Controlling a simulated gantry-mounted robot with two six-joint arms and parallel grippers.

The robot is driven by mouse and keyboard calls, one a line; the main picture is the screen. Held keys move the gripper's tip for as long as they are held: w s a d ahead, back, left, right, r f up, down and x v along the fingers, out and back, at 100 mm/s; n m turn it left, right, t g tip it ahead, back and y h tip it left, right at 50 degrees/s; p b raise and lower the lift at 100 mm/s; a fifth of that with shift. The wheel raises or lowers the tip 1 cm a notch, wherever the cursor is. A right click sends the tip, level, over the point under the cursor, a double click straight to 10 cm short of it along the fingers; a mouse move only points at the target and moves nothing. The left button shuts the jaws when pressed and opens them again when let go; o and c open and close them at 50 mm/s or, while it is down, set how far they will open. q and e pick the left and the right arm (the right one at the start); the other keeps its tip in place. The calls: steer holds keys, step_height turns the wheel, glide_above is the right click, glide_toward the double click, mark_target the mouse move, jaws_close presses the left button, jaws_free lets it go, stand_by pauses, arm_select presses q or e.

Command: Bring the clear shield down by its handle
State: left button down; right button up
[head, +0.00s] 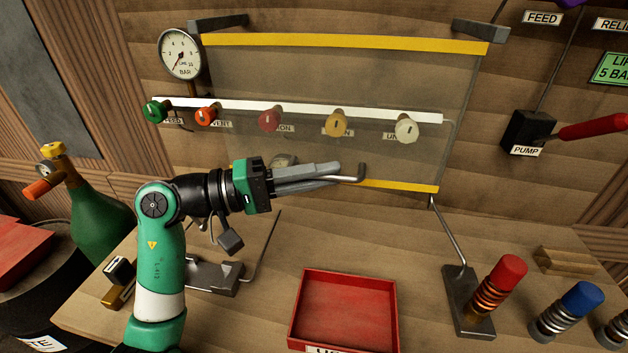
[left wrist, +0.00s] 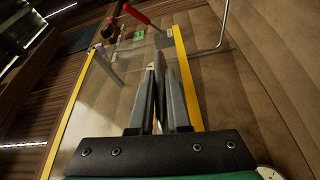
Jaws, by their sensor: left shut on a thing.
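The clear shield (head: 350,75) is a see-through panel with a yellow strip along its top and another along its bottom edge. It hangs in front of the row of valve knobs, its top between two grey brackets. Its handle (head: 362,172) is a grey bent bar at the bottom edge, mostly hidden by the fingers. My left gripper (head: 340,173) is shut on the handle. In the left wrist view, the left gripper's fingers (left wrist: 162,90) are close together over the shield (left wrist: 100,95), beside a yellow strip. My right gripper is not in view.
Several coloured knobs (head: 269,119) sit on a white bar behind or beside the shield. A gauge (head: 180,55) is at upper left. A pump with a red lever (head: 590,127) is at right. A red tray (head: 344,272) and bent rods on grey bases (head: 470,300) stand below.

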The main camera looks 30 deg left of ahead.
arm_select(q)
steer(key=shift+w+f, duration=0.1)
steer(key=shift+f, duration=0.1)
steer(key=c, duration=0.9)
jaws_free()
steer(key=shift+w+a+r, duration=0.1)
steer(key=shift+r, duration=0.05)
steer(key=p+v, duration=0.2)
steer(key=v, duration=0.9)
steer(key=shift+s+a+p, duration=0.15)
steer(key=shift+s+p, duration=0.15)
steer(key=shift+p, duration=0.1)
